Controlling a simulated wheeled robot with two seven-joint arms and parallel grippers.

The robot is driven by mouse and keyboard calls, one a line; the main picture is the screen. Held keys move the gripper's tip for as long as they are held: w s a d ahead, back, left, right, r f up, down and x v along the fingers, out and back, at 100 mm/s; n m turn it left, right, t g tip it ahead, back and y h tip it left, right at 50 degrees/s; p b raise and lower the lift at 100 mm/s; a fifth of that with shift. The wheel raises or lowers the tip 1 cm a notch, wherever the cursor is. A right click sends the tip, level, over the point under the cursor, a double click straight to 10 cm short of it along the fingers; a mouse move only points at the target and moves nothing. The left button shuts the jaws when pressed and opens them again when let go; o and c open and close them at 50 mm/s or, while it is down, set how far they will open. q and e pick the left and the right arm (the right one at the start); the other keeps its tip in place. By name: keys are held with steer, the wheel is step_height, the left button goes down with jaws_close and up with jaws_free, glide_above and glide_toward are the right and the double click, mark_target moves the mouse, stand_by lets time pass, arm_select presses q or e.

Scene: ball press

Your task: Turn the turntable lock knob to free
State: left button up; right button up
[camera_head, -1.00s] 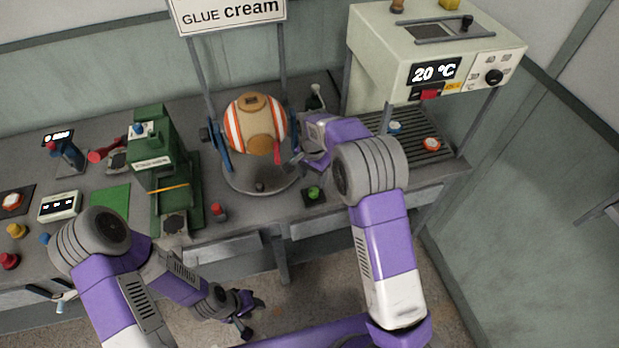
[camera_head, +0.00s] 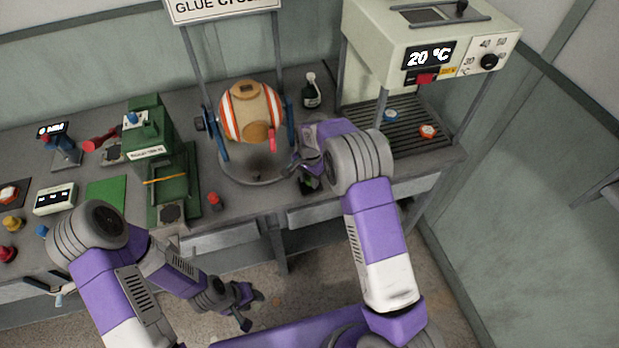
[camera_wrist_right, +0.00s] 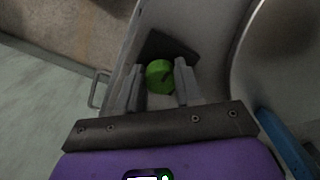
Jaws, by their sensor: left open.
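A green knob (camera_wrist_right: 159,74) on a dark square plate (camera_wrist_right: 182,52) shows in the right wrist view, between the fingertips of my right gripper (camera_wrist_right: 160,68). The fingers are apart, one on each side of the knob; I cannot tell whether they touch it. In the head view my right gripper (camera_head: 301,168) is beside the turntable (camera_head: 250,172) and mostly hides the knob and plate. The turntable carries an orange-and-white striped drum (camera_head: 250,110) between blue supports. My left gripper (camera_head: 245,305) is open and empty, low in front of the bench.
A green press (camera_head: 155,165) and a red button (camera_head: 214,200) stand left of the turntable. A dark bottle (camera_head: 311,92) stands behind my right gripper. A heater unit (camera_head: 425,60) reading 20 °C stands over a slatted grate (camera_head: 408,140) at the right.

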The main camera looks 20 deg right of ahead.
steer(key=c, duration=0.5)
steer(key=shift+n, duration=0.3)
steer(key=n, duration=0.7)
steer(key=shift+d, duration=0.1)
steer(key=n, duration=0.5)
steer(key=shift+d+n+p, duration=0.1)
steer(key=shift+n+p, duration=0.2)
steer(key=shift+p, duration=0.05)
steer(key=shift+n, duration=2.3)
